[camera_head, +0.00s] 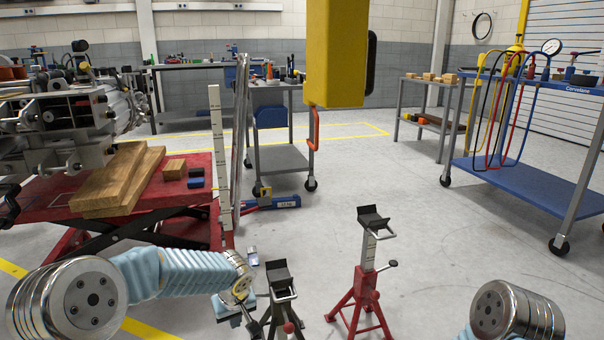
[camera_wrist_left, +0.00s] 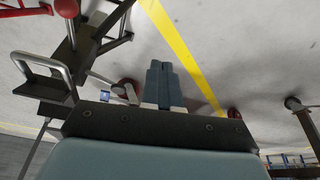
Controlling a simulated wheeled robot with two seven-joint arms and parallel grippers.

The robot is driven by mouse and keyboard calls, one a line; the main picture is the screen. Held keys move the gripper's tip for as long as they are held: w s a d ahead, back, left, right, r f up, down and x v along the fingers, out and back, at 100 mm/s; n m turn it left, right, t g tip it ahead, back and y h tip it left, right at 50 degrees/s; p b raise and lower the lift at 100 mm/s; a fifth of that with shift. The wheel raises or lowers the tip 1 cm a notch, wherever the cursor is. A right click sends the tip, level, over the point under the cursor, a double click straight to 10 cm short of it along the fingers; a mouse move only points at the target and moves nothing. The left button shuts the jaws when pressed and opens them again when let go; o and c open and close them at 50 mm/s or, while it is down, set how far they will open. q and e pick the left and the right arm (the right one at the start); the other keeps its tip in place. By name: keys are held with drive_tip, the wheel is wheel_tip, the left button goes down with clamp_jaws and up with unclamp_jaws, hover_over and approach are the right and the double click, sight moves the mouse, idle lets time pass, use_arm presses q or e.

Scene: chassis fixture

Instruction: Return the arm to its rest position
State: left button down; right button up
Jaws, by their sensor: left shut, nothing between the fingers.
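My left arm (camera_head: 170,278) reaches in from the left in the head view, low over the floor. My left gripper (camera_head: 240,312) is at its end, just left of a dark jack stand (camera_head: 279,275) and partly hidden by the wrist. In the left wrist view the two blue-grey fingers of the left gripper (camera_wrist_left: 161,66) are together, with nothing between them. A dark stand with a metal handle (camera_wrist_left: 45,68) shows left of the fingers there. Of my right arm (camera_head: 515,312), only a rounded joint and some blue cover show at the bottom right; its gripper is out of view.
A red jack stand (camera_head: 360,290) stands right of the dark one. A red lift table (camera_head: 195,215) with wooden blocks (camera_head: 118,183) and machinery is at left. A yellow column (camera_head: 335,55) hangs ahead. A blue cart (camera_head: 530,185) is at right. Floor between the red stand and cart is clear.

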use_arm(q)
drive_tip(key=s+d+f+m+g+h, duration=0.1)
drive_tip(key=s+d+f+m+h, duration=0.15)
drive_tip(key=s+f, duration=1)
drive_tip(key=s+d+f+m+g+h, duration=0.1)
drive_tip(key=s+d+f+h, duration=0.15)
drive_tip(key=s+f, duration=1)
wheel_tip(320, 180, up, 16)
drive_tip(key=s+p, duration=0.2)
drive_tip(key=p, duration=1.2)
drive_tip(key=shift+s+r+h+p, duration=0.25)
drive_tip(key=shift+s+h+p, duration=0.05)
drive_tip(key=shift+s+h, duration=0.1)
